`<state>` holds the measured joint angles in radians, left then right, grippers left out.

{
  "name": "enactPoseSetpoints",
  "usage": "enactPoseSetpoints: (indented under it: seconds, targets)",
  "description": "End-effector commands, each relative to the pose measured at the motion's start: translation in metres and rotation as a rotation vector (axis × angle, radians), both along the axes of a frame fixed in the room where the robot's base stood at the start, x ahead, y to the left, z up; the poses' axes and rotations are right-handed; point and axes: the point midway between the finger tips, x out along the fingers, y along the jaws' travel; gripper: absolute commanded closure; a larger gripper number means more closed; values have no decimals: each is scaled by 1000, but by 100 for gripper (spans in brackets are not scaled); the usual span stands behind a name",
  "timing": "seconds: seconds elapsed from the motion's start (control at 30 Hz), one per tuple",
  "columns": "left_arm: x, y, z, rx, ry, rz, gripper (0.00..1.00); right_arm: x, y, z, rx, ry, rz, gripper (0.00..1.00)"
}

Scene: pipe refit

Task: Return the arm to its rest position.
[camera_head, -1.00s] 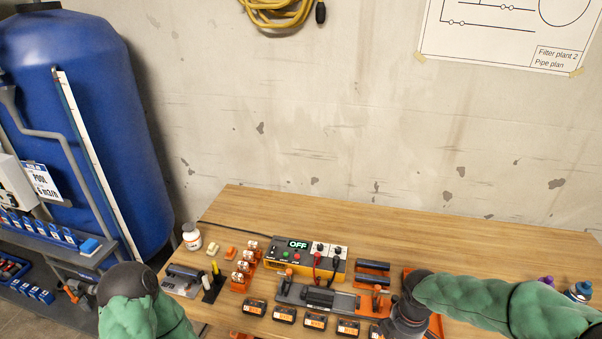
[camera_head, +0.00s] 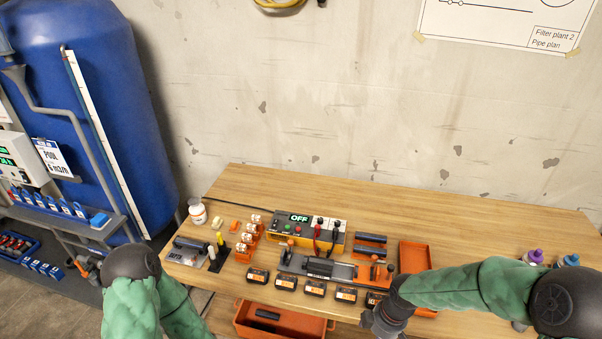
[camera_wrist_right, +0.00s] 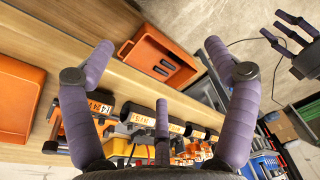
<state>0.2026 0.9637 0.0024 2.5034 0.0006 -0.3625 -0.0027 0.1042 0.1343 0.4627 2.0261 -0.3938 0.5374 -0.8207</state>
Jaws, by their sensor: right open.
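My right arm comes in from the right in the head view, over the table's right front. Its gripper (camera_head: 383,320) hangs at the front edge, below the orange tray, with its fingertips hidden. In the right wrist view my right gripper (camera_wrist_right: 160,48) is open and empty, its purple fingers spread apart. Below the fingers in that view are the table and the row of black cylinders with orange labels; no contact shows. My left arm shows at the head view's lower left, its hand out of frame. My left gripper (camera_wrist_right: 286,32) shows in the wrist view's upper right, fingers apart and empty.
The wooden table (camera_head: 480,222) carries a power unit (camera_head: 305,232) reading OFF, a grey-orange fixture (camera_head: 320,268), labelled cylinders (camera_head: 315,288) along the front, and an orange tray (camera_head: 415,257). An orange bin (camera_head: 285,325) sits below the front edge. Bottles (camera_head: 533,257) stand far right.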

Motion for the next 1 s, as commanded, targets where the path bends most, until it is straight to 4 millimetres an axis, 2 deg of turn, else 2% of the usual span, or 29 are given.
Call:
enactPoseSetpoints:
  seconds: [0.3,0.6,0.8,1.0]
  targets:
    - [0,0,0,0,0,0,60,-28,53,-77,139,101,-406,13]
    - [0,0,0,0,0,0,60,-70,87,-141,196,217,-887,13]
    - [0,0,0,0,0,0,60,-96,95,-168,190,263,-1132,13]
    - [0,0,0,0,0,0,60,-103,96,-174,185,273,-1195,13]
